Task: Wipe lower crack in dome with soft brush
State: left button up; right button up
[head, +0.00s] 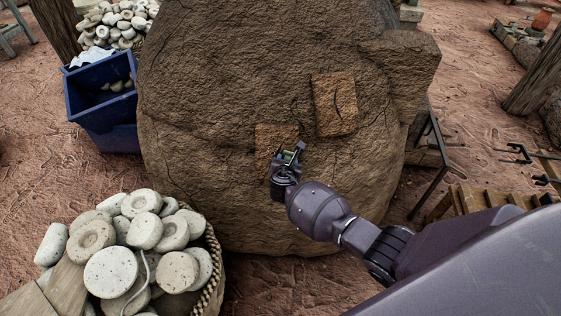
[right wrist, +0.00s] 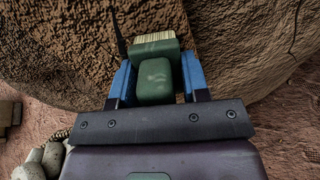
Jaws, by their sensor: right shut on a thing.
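The brown mud dome (head: 220,100) fills the middle of the head view. It bears two lighter, squarish patches. The upper patch (head: 336,103) shows a dark curved crack. The lower patch (head: 270,136) is partly hidden by my right gripper (head: 288,157), so its crack is not clear there. In the right wrist view, the gripper's blue fingers are shut on the green soft brush (right wrist: 154,78). Its pale bristles point at the dome wall, beside a thin dark line left of the brush. I cannot tell whether the bristles touch. My left gripper is out of view.
A woven basket (head: 213,268) of pale clay discs stands front left. A blue crate (head: 108,112) stands left of the dome. A dark metal frame (head: 432,155) and wooden slatted piece (head: 468,200) stand at the right. Bare reddish ground lies between.

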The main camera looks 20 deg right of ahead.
aim_at(265, 153)
jog(key=shift+s+d, duration=0.1)
jog(key=shift+d, duration=0.15)
jog(key=shift+w+r+p, duration=0.25)
jog(key=shift+r+p, duration=0.2)
jog(key=shift+r, duration=0.35)
jog(key=shift+a+f, duration=0.15)
jog(key=shift+w+a+f, duration=0.1)
jog(key=shift+w+a, duration=0.3)
jog(key=shift+a, duration=0.3)
jog(key=shift+w+a+b, duration=0.3)
jog(key=shift+w+a, duration=0.15)
jog(key=shift+a, duration=0.4)
jog(key=shift+w+a+b, duration=0.3)
jog(key=shift+w+a, duration=0.2)
jog(key=shift+a, duration=0.3)
jog(key=shift+w+a+b, duration=0.3)
jog(key=shift+w+a, duration=0.15)
jog(key=shift+a, duration=0.4)
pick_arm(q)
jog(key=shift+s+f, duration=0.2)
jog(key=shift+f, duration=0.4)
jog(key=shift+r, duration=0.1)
pick_arm(e)
jog(key=shift+r, duration=0.2)
